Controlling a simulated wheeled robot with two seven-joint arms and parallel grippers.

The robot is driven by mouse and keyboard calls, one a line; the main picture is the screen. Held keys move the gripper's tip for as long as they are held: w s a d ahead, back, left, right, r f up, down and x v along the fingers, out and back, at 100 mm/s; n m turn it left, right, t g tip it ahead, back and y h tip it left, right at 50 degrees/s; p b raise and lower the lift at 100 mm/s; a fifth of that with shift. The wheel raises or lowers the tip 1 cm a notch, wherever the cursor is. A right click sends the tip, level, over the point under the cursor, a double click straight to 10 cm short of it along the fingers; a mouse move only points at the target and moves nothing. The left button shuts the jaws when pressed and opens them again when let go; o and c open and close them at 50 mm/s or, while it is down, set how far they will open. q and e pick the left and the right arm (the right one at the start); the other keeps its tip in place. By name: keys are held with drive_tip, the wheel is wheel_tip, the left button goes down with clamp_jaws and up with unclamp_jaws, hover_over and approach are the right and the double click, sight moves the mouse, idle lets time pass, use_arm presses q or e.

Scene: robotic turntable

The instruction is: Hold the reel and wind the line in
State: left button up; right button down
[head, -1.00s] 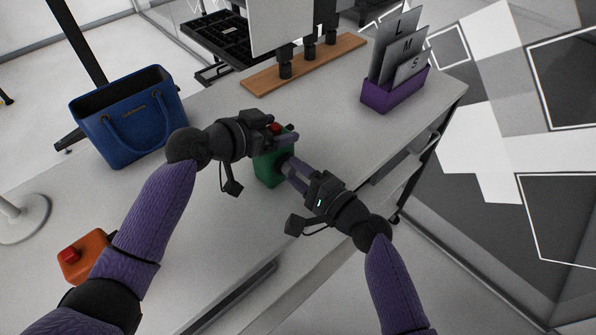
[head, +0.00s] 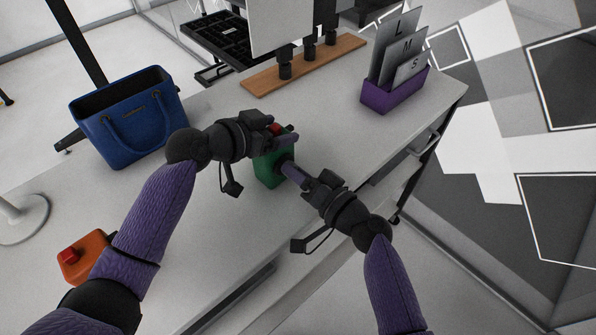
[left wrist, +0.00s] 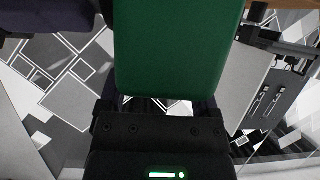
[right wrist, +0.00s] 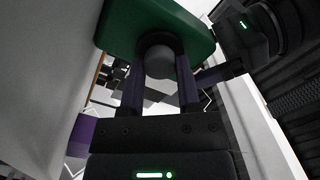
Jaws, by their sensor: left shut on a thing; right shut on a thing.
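The reel is a green block-like body (head: 268,171) on the table, with a small red part (head: 276,128) at its top. It fills the upper middle of the left wrist view (left wrist: 175,45). My left gripper (head: 284,138) is shut on the green body near its top. My right gripper (head: 287,168) is shut on a dark round knob (right wrist: 158,58) on the side of the reel, between its fingers in the right wrist view. The green body also shows there (right wrist: 120,25). No line is clearly visible.
A blue bag (head: 130,125) stands at the back left. An orange box with a red button (head: 82,258) is at front left. A purple holder with lettered cards (head: 395,92) is at the back right, and a wooden board with dark stands (head: 262,84) at the back.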

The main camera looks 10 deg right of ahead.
drive_tip(key=shift+f+n, duration=0.1)
drive_tip(key=shift+n, duration=2)
drive_tip(key=shift+c, duration=1.5)
unclamp_jaws()
drive_tip(key=v, duration=1.2)
